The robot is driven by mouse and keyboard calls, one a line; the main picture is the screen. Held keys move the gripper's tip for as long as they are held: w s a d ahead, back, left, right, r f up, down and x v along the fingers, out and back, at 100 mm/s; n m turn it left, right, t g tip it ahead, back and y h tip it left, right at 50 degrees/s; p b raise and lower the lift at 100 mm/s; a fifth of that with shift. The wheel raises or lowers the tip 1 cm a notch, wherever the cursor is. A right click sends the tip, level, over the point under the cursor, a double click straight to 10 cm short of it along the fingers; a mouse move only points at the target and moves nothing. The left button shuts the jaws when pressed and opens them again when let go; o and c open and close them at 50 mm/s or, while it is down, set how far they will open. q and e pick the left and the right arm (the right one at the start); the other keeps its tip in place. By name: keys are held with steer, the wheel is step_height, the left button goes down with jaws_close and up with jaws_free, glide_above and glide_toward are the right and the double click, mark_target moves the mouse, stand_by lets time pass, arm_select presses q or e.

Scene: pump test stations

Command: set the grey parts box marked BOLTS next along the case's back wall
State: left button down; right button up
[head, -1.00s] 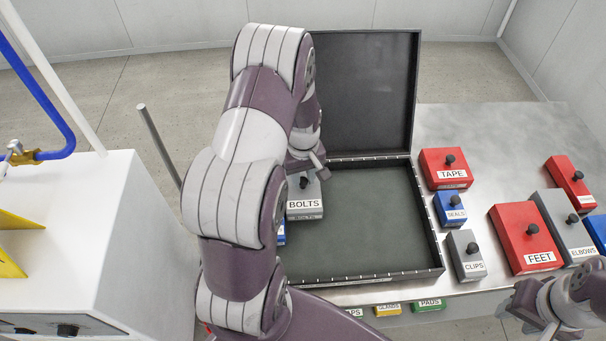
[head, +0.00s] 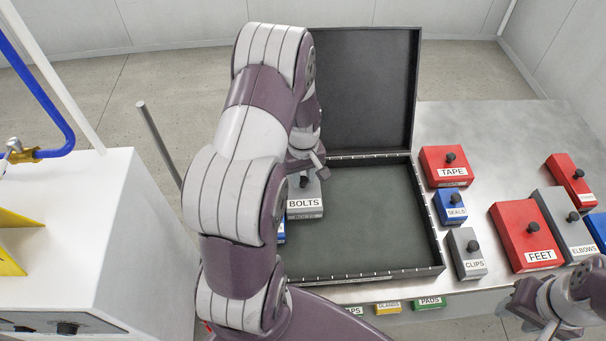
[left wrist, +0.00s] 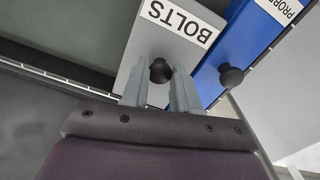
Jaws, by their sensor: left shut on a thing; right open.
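The grey parts box marked BOLTS (head: 306,208) is in the left part of the open dark case (head: 395,274), near its back wall. My left gripper (head: 305,176) is shut on the box's black knob. The left wrist view shows the two fingers (left wrist: 160,92) around the knob and the grey box (left wrist: 170,45) beyond them. I cannot tell whether the box rests on the case floor. A blue box (left wrist: 262,38) stands beside it; in the head view my arm hides most of it. My right gripper (head: 528,310) is open and empty at the lower right.
The case lid (head: 366,90) stands raised at the back. The case floor right of the BOLTS box is clear. Boxes marked TAPE (head: 447,158), SEALS (head: 454,200), CLIPS (head: 467,246) and FEET (head: 528,232) stand on the metal table to the right.

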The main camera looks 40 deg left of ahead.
mark_target(303, 180)
arm_select(q)
steer(key=c, duration=0.8)
jaws_free()
step_height(303, 180, up, 13)
steer(key=shift+f+b, duration=0.15)
steer(key=shift+b, duration=0.2)
